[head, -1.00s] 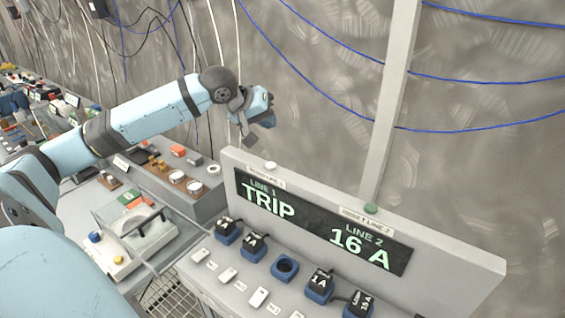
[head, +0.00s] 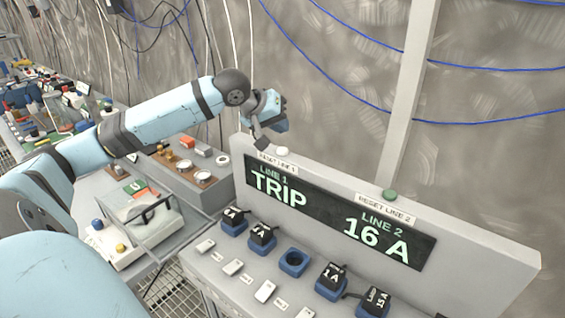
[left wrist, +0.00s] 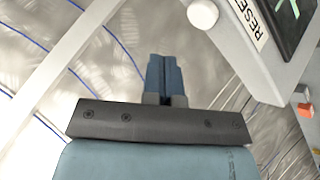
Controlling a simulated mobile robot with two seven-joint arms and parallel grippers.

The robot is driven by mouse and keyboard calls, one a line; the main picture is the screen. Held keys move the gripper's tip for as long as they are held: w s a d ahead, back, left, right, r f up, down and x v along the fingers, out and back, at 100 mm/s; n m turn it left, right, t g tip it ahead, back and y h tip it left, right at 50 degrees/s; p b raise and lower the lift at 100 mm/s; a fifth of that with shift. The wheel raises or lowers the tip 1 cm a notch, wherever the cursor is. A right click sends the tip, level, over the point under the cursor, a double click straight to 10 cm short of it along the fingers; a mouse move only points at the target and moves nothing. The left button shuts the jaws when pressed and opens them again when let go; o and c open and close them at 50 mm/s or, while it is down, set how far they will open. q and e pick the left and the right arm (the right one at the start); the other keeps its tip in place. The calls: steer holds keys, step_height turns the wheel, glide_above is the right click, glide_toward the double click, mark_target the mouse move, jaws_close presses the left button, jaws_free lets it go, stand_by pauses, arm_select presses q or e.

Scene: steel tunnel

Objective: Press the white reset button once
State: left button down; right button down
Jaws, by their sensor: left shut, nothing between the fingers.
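The white reset button (head: 282,151) sits on the top edge of the grey panel (head: 480,247), above a "RESET LINE 1" label. It also shows at the top of the left wrist view (left wrist: 203,13), ahead and right of the fingertips. My left gripper (head: 262,143) is shut and empty, just left of the button and apart from it. Its closed blue fingers show in the left wrist view (left wrist: 165,72). The panel's display (head: 340,218) reads LINE 1 TRIP and LINE 2 16 A. My right gripper is not in view.
A green button (head: 390,195) stands farther right on the same edge, labelled "RESET LINE 2". Several blue-based plugs and white switches line the lower desk. A lidded box (head: 137,212) and a grey bench with small parts lie left. A pale post (head: 405,110) rises behind.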

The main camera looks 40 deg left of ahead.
mark_target(280, 149)
arm_select(q)
step_height(280, 149, down, 2)
steer(key=shift+f, duration=0.45)
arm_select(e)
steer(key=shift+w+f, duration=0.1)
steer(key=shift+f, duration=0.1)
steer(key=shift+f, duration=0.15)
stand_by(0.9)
arm_select(q)
steer(key=shift+f, duration=0.1)
stand_by(0.4)
steer(key=shift+f, duration=0.25)
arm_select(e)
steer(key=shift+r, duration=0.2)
